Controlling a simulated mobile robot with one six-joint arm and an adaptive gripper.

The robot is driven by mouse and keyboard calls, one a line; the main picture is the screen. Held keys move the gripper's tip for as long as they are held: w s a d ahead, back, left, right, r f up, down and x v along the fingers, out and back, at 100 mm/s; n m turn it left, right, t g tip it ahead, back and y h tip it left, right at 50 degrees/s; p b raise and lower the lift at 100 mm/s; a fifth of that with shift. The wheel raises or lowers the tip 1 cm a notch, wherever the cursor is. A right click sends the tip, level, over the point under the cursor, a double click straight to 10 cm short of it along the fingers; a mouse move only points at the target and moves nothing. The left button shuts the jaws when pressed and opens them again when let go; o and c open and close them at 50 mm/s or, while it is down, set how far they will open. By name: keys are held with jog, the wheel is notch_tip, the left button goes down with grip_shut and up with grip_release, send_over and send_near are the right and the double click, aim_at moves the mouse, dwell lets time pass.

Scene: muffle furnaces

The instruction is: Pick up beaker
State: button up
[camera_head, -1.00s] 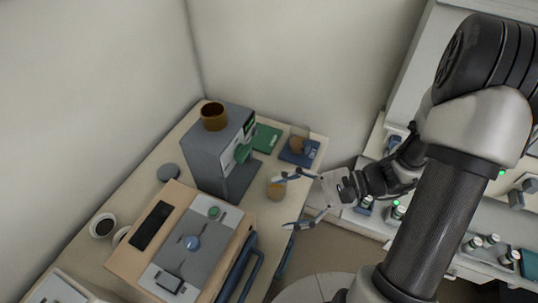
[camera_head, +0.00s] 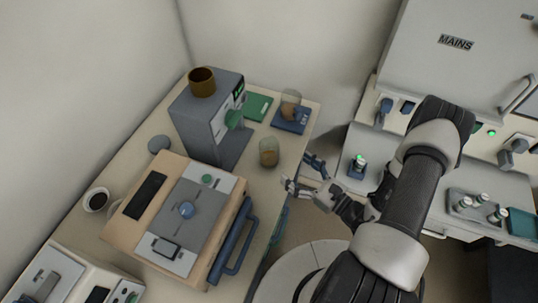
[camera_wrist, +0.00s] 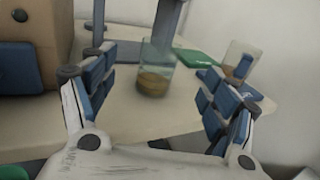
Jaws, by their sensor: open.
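A clear glass beaker (camera_head: 268,153) with brown contents stands upright near the right edge of the table. It also shows in the wrist view (camera_wrist: 154,72), upright and between my fingers in that picture but beyond them. My gripper (camera_head: 302,172) is open and empty, to the right of the beaker and apart from it, by the table edge. In the wrist view my gripper (camera_wrist: 152,98) has its blue-padded fingers spread wide. A second glass beaker (camera_head: 290,104) with brown contents stands on a blue pad (camera_head: 291,121) farther back.
A grey machine (camera_head: 207,125) with a brown cup (camera_head: 202,82) on top stands left of the beaker. A wooden-sided box (camera_head: 175,217) with a blue handle is in front. A green book (camera_head: 257,107) lies behind. Right is a furnace bench (camera_head: 450,170).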

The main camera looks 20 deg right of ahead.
jog(key=b, duration=0.3)
send_near(269, 145)
jog(key=w+a+r, duration=0.1)
jog(key=w+a, duration=0.1)
jog(key=w+a+r, duration=0.1)
jog(key=w+a, duration=0.1)
jog(key=w+a+r, duration=0.1)
jog(key=a, duration=0.1)
jog(key=shift+w+r, duration=0.4)
jog(key=shift+c, duration=0.6)
jog(key=c, duration=1.7)
notch_tip(269, 145, up, 20)
jog(key=p, duration=0.6)
jog(key=shift+p, duration=0.4)
jog(key=shift+c, duration=0.2)
